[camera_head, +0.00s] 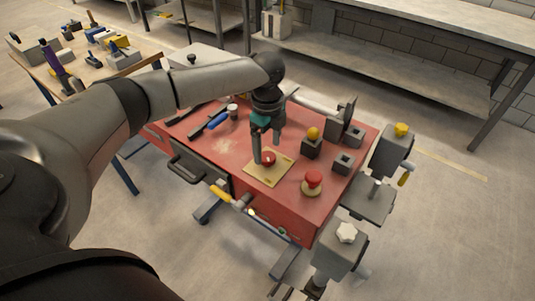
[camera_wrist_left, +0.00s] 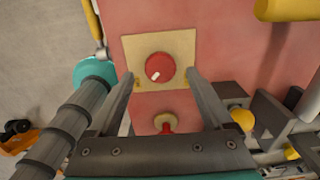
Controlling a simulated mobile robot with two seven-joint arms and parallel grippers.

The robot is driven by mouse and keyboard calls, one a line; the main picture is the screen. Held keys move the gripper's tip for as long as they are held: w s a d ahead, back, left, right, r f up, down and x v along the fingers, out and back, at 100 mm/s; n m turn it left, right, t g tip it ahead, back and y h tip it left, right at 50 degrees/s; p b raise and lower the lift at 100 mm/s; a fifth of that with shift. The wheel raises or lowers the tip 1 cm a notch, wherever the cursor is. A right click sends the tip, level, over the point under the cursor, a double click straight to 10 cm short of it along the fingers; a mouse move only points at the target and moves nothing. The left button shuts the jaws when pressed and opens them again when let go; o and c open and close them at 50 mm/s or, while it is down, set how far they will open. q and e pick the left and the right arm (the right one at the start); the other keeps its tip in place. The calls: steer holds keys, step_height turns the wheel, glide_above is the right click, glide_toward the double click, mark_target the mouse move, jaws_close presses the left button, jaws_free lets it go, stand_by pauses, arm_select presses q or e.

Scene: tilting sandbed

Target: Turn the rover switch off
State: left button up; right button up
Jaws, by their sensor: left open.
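The rover switch appears to be a round red knob (camera_head: 268,159) with a white mark, on a square tan plate (camera_head: 258,176) on the red bench top. In the left wrist view the knob (camera_wrist_left: 160,67) lies just beyond and between my fingertips, its white mark pointing to the lower left. My left gripper (camera_head: 266,148) is open, fingers pointing down, above the plate. In the left wrist view its fingers (camera_wrist_left: 160,77) sit either side of the knob; I cannot tell whether they touch it. My right gripper is not in view.
A red mushroom button (camera_head: 313,179) stands right of the plate. Grey blocks, one with a yellow ball (camera_head: 313,133), stand behind it. A blue-handled tool (camera_head: 217,121) lies at the left of the bench. Grey fixtures (camera_head: 340,248) stand along the right side.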

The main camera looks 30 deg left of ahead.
mark_target(268, 160)
arm_select(q)
steer(key=shift+f, duration=1.25)
